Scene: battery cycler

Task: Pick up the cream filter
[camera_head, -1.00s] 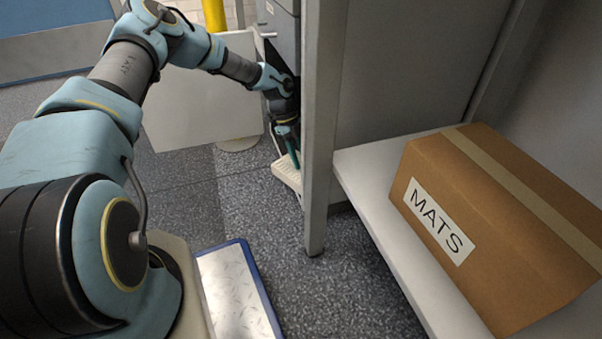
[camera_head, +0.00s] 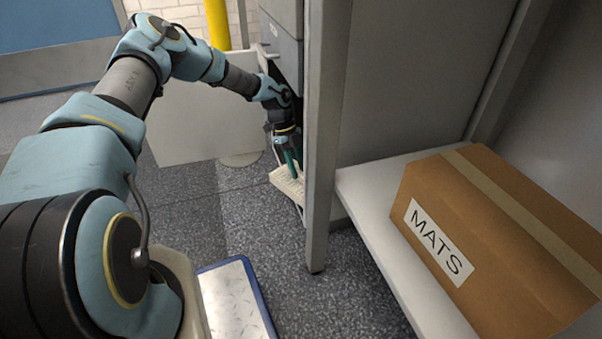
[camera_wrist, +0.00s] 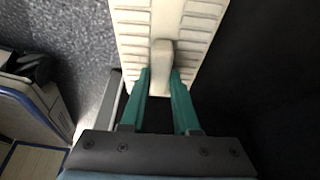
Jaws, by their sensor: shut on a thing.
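The cream filter (camera_wrist: 193,22) is a slatted cream panel with a raised tab in its middle. In the wrist view it fills the top centre, and my gripper (camera_wrist: 159,84) has its two green fingers shut on either side of the tab. In the head view the filter (camera_head: 287,184) shows low beside the grey cabinet post, tilted, with my gripper (camera_head: 291,160) on it. Its right part is hidden behind the post.
A grey cabinet post (camera_head: 322,150) stands close to the right of my gripper. A cardboard box marked MATS (camera_head: 500,235) lies on a pale shelf (camera_head: 375,215). A blue-edged tray (camera_head: 232,300) lies at the bottom. Speckled floor (camera_head: 290,270) is open between.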

